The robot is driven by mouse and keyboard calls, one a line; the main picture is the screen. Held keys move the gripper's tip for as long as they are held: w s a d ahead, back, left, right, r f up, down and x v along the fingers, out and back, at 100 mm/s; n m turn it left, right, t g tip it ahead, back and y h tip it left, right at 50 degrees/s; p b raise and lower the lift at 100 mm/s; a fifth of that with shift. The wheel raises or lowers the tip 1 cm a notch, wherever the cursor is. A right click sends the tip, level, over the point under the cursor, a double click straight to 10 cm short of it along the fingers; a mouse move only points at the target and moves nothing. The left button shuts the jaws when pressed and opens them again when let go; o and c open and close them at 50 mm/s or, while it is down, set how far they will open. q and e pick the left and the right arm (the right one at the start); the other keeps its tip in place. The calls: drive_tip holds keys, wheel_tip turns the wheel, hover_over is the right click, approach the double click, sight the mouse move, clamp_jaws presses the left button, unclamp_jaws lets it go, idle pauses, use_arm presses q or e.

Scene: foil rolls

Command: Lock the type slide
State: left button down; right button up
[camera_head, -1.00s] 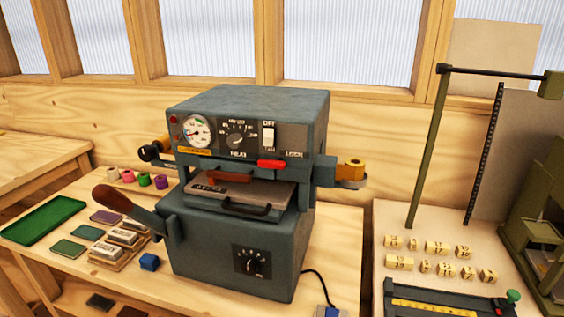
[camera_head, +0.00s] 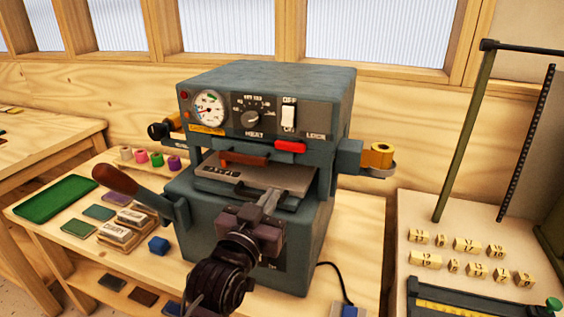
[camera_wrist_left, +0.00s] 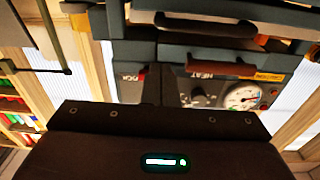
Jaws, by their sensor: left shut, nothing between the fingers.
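The type slide (camera_head: 250,178), a grey plate with dark type on it, sits in the opening of the grey-blue press (camera_head: 262,78). A red lock tab (camera_head: 290,147) is on the front edge above it, near the "LOCK" lettering. My left gripper (camera_head: 269,197) is shut and empty in front of the slide's right part, below the tab. I cannot tell whether the fingertips touch the slide. My right gripper is out of view.
A wooden-handled lever (camera_head: 117,181) sticks out at the press's left. A foil roll (camera_head: 381,156) sits on its right side. Several type blocks (camera_head: 465,245) lie on the right table.

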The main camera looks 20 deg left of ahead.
use_arm(q)
wheel_tip(320, 180, up, 9)
drive_tip(key=s+t, duration=0.2)
drive_tip(key=t, duration=0.1)
drive_tip(key=shift+a+n, duration=0.3)
drive_tip(key=shift+w, duration=0.1)
wheel_tip(320, 180, up, 3)
drive_tip(key=p, duration=0.4)
hover_over(280, 145)
drive_tip(key=s, duration=0.2)
drive_tip(key=shift+d+r, duration=0.2)
drive_tip(key=shift+d, duration=0.1)
wheel_tip(280, 145, down, 3)
drive_tip(key=shift+r, duration=0.15)
drive_tip(key=shift+f, duration=0.85)
